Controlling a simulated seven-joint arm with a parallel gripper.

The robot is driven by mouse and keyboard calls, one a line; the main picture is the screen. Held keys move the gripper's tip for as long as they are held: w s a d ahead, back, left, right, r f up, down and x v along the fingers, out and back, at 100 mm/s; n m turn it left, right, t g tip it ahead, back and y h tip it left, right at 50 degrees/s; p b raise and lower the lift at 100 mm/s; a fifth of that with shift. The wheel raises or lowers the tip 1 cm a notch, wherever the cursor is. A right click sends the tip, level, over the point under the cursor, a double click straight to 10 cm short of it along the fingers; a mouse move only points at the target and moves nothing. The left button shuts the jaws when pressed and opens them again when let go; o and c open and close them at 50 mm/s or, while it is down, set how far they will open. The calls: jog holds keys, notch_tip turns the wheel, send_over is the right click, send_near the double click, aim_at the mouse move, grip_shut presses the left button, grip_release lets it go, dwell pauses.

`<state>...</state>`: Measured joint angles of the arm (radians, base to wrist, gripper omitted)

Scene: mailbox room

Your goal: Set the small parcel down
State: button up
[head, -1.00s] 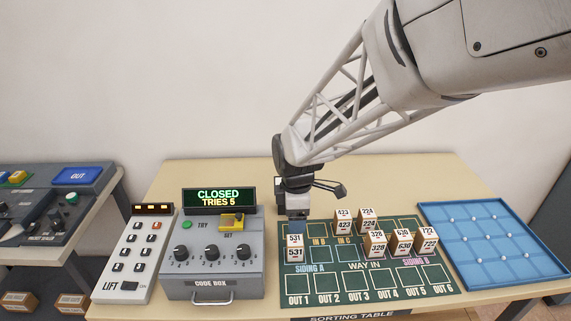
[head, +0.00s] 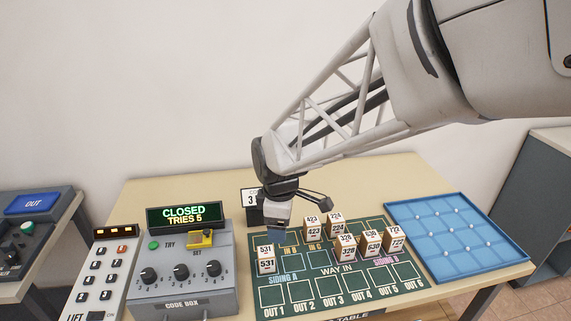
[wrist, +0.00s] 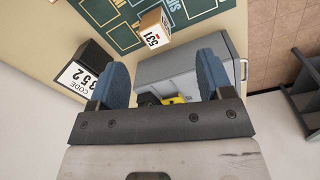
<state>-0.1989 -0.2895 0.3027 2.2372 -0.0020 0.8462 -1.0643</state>
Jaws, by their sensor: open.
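The parcel marked 531 (head: 266,265) stands upright on the left of the green sorting board (head: 262,310), above the SIDING A label. It also shows in the wrist view (wrist: 153,38), out beyond my fingers. My gripper (head: 277,233) is above the board's back left area, just behind and to the right of this parcel. In the wrist view my two blue fingers (wrist: 161,78) are wide apart with nothing held between them. Other small parcels, such as 423 (head: 312,231) and 328 (head: 348,252), stand on the board to the right.
The code box (head: 182,284) with dials and a yellow switch (head: 200,238) is left of the board. A black code sign (wrist: 82,69) reading 352 stands behind my gripper. A blue tray (head: 450,256) lies at right. The front OUT squares are empty.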

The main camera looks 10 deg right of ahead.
jog(key=s+d+r+m+t, duration=0.1)
jog(key=s+d+r+m, duration=0.3)
jog(key=s+m, duration=0.3)
jog(key=s+d+r+m+t, duration=0.1)
jog(key=s+d+r+m, duration=0.3)
jog(key=s, duration=0.6)
jog(key=d+m, duration=0.2)
jog(key=m, duration=0.1)
jog(key=shift+s+r+m, duration=0.25)
jog(key=shift+s+m, duration=0.05)
jog(key=shift+s, duration=0.05)
